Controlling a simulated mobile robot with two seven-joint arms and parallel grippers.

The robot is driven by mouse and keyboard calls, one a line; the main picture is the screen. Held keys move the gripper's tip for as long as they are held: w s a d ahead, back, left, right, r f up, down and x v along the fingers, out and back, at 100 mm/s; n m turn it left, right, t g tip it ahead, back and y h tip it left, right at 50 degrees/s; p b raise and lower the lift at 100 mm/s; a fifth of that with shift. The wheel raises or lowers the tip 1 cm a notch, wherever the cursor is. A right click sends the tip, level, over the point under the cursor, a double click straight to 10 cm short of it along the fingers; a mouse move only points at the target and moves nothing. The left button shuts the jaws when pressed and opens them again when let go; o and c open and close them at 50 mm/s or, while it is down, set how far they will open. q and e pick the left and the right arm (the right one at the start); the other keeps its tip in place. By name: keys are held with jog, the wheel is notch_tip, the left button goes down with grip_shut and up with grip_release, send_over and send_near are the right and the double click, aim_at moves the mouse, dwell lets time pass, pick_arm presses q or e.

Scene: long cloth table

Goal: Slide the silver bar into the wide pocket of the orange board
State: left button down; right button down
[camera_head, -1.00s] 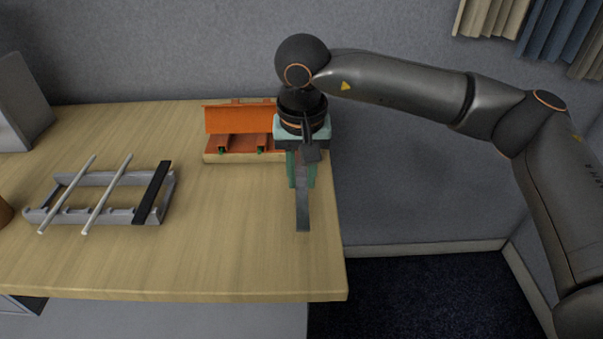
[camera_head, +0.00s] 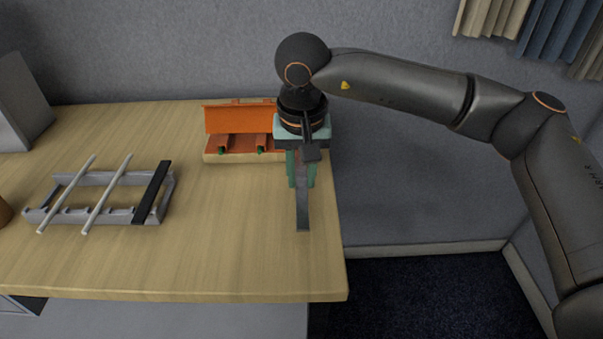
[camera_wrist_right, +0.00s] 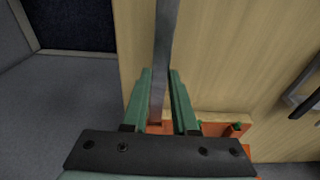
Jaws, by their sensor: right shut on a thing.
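The orange board (camera_head: 230,120) stands at the back of the table on a pale base, with a raised back panel and slots along its front. It also shows in the right wrist view (camera_wrist_right: 215,129), partly hidden by my gripper. My right gripper (camera_head: 301,184) is in front of the board's right end and hides that part. It is shut on the silver bar (camera_head: 303,212), a flat strip that extends toward the table's front. In the right wrist view the bar (camera_wrist_right: 163,50) runs between the green fingers, its near end at the orange board. Whether it is inside a pocket is hidden. My left gripper is out of view.
A grey rack (camera_head: 115,216) on the left holds two thin light rods (camera_head: 105,197) and a black bar (camera_head: 152,193). The table's right edge is close to my right gripper. The table (camera_head: 230,230) between rack and bar is clear.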

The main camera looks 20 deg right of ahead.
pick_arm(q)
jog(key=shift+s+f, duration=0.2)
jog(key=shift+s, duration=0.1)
pick_arm(e)
jog(key=shift+r, duration=0.1)
dwell(0.8)
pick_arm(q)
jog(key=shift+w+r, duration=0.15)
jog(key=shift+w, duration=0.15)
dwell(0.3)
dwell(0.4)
